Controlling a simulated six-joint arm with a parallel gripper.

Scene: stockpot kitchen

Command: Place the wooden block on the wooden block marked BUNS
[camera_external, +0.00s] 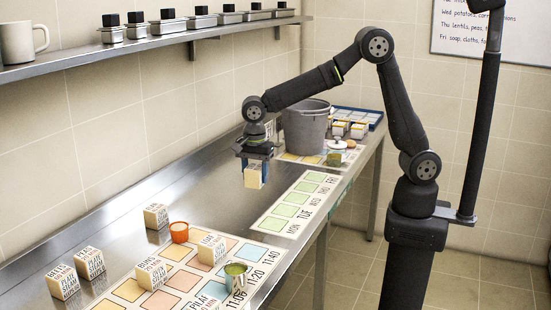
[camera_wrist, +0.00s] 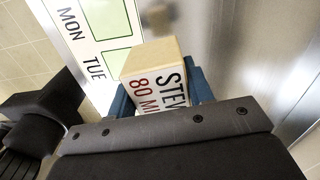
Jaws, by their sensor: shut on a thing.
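My gripper (camera_external: 256,150) is shut on a wooden block (camera_external: 253,176) and holds it above the metal counter, left of the grey stockpot. In the wrist view the held block (camera_wrist: 152,62) has a bare tan top and a white face reading "STEW" and "80 MI", partly cut off; blue fingers (camera_wrist: 160,98) are on both sides of it. Several similar lettered blocks stand on the counter's near part. One on the timetable mat (camera_external: 151,273) may be the block marked BUNS, but the small lettering does not let me tell for sure.
The stockpot (camera_external: 305,128) is right of my gripper. A green-squared day mat (camera_external: 300,205) lies along the front edge. Bare counter (camera_external: 205,195) lies between.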

